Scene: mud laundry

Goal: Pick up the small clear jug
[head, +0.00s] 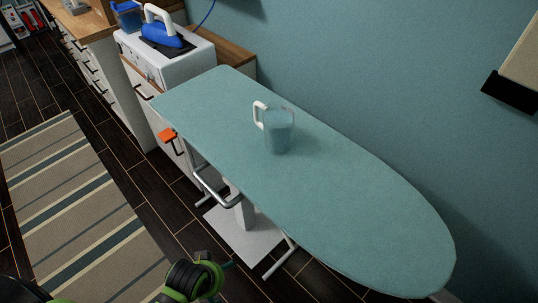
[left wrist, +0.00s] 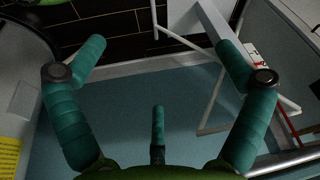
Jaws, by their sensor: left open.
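The small clear jug (head: 279,132) stands upright on the teal ironing board (head: 350,205) in the head view. It is see-through, and its white handle points to the left. My left gripper (head: 228,265) is low at the bottom of the head view, with only a teal fingertip showing beyond the green and black wrist. It is in front of the board, well apart from the jug. In the left wrist view my left gripper (left wrist: 160,52) has its teal fingers spread, with nothing between them. The jug is not seen in that view. My right gripper is not in view.
A blue and white iron (head: 165,32) rests on a white unit (head: 190,62) beyond the board's far end. The board's metal legs (head: 245,215) stand below it. A striped rug (head: 80,210) lies on the dark floor. The board around the jug is clear.

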